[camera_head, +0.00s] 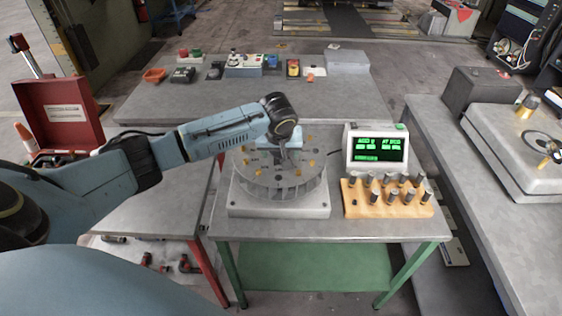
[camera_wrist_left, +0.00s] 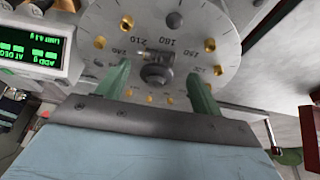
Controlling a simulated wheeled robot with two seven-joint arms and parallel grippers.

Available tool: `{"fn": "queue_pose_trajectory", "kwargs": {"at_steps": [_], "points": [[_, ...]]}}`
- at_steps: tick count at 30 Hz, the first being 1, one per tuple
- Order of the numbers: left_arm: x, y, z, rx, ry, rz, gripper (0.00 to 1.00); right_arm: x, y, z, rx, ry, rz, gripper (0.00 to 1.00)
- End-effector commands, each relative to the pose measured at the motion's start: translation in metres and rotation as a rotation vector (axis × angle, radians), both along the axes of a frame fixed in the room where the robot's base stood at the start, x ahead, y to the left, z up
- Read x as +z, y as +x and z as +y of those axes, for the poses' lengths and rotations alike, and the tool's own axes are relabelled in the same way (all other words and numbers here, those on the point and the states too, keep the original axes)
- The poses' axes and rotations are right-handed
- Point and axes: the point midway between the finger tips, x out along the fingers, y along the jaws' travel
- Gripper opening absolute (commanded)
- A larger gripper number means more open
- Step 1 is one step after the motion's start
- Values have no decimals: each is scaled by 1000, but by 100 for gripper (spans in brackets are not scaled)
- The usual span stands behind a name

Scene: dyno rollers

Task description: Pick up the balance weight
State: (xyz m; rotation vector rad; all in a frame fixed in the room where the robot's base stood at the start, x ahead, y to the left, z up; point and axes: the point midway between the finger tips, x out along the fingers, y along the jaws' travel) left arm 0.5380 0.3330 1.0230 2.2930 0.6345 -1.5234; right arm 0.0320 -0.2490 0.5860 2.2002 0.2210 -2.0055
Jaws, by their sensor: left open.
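Several dark grey cylindrical balance weights (camera_head: 375,196) stand in rows in a wooden block (camera_head: 352,209) at the right of the green-legged table. My left gripper (camera_head: 286,158) is over the round numbered disc (camera_head: 262,187), left of the block. In the left wrist view, its green fingers (camera_wrist_left: 159,70) are apart, with the disc's dark hub (camera_wrist_left: 157,75) visible between them. Contact between fingers and hub cannot be told. My right gripper is not in view.
A display unit (camera_head: 376,148) with green text stands behind the wooden block. A grey bench (camera_head: 330,100) with control boxes is behind. A red case (camera_head: 62,115) is open at left. Another bench (camera_head: 440,130) holds a balance-like machine at right.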

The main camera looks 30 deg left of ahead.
Motion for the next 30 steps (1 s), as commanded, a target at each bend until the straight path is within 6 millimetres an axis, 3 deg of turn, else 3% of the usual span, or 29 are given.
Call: {"fn": "queue_pose_trajectory", "kwargs": {"at_steps": [9, 18, 27, 30], "points": [[-37, 13, 6, -1, 1, 2, 66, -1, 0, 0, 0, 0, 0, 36], [-39, 14, 6, -1, 1, 1, 65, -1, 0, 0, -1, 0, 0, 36], [-39, 14, 6, -2, 1, 0, 27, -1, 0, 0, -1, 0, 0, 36], [-39, 14, 6, -2, 1, 0, 27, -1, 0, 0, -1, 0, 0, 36]]}}
